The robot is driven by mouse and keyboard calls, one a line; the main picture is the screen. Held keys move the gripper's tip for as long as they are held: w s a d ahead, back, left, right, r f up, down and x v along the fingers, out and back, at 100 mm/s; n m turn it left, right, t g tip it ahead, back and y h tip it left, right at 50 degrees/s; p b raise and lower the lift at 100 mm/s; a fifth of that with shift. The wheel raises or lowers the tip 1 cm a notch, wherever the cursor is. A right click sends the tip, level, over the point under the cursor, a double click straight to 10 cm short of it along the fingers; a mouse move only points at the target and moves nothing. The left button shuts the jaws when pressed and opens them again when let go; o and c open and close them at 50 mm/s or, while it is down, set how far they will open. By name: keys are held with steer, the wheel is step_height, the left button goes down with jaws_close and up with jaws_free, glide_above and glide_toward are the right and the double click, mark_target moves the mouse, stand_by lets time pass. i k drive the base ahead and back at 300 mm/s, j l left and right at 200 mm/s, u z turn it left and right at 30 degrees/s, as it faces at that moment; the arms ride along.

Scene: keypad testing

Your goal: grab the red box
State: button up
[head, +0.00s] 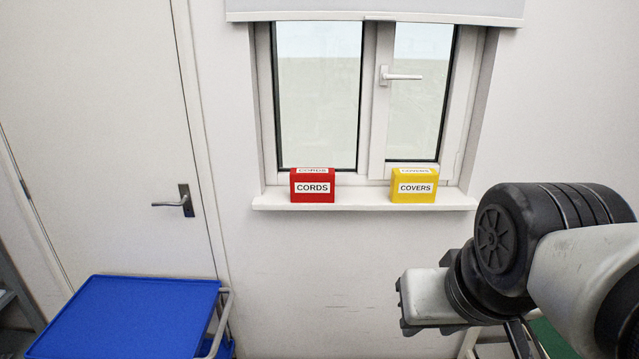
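The red box (312,177) has a white label reading CORDS. It stands upright at the left part of the white window sill (365,204). My arm comes in from the right side of the head view, with its wrist in front of the wall, below and to the right of the sill. The arm is well apart from the red box.
A yellow box (414,186) labelled COVERS stands on the same sill, to the right. The window handle (401,76) juts out above it. A blue-topped cart (135,315) stands at lower left, before a door (90,130). A roller blind hangs above the window.

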mark_target(306, 185)
steer(key=i+j, duration=0.2)
steer(key=i, duration=0.35)
steer(key=i+j, duration=0.25)
steer(key=i, duration=0.25)
steer(key=i+j, duration=0.2)
steer(key=i, duration=0.35)
steer(key=i+j, duration=0.25)
steer(key=i, duration=0.3)
